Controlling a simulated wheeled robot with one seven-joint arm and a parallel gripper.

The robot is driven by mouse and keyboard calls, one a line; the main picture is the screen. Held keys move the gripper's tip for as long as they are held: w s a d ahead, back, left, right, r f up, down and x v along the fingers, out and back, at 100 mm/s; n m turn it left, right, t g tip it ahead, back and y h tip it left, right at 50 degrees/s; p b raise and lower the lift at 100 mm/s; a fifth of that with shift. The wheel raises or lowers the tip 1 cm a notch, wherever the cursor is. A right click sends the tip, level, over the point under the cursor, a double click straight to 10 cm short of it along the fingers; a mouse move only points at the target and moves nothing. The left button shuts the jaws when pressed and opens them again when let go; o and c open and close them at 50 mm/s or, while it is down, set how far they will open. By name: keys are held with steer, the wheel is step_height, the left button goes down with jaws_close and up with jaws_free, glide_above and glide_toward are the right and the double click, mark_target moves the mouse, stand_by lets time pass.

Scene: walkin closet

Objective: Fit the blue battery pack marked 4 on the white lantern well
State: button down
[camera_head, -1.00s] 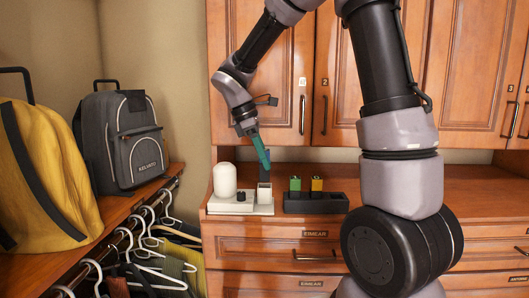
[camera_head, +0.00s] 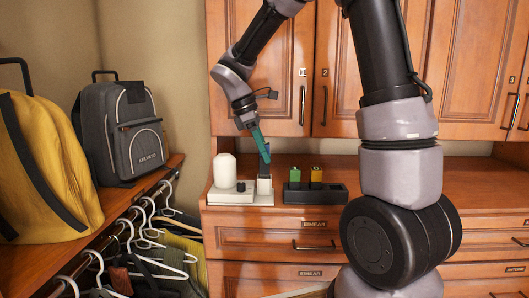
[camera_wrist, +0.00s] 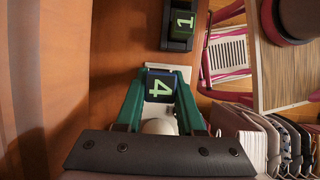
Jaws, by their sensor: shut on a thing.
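My gripper (camera_head: 262,145), with green fingers, is shut on the blue battery pack (camera_wrist: 160,86), whose light green 4 faces the wrist camera. In the head view the gripper is tilted, and the dark pack (camera_head: 264,171) is at the top of the white well block at the right end of the lantern base (camera_head: 238,197). I cannot tell whether the pack is just above the well or partly in it. The white lantern (camera_head: 225,171) has a rounded top and stands at the left of the base, with a dark knob beside it.
A black tray (camera_head: 315,195) right of the lantern holds a green pack (camera_head: 295,175) and a yellow pack (camera_head: 316,175). Cabinet doors rise behind the counter. A clothes rail with hangers and two backpacks (camera_head: 125,130) are at the left. The counter further right is partly behind my arm.

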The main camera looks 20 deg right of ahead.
mark_target(264, 165)
steer(key=shift+f, duration=0.5)
steer(key=shift+f, duration=0.4)
steer(key=shift+f, duration=0.25)
stand_by(0.5)
steer(key=shift+f, duration=0.75)
steer(key=shift+f, duration=0.25)
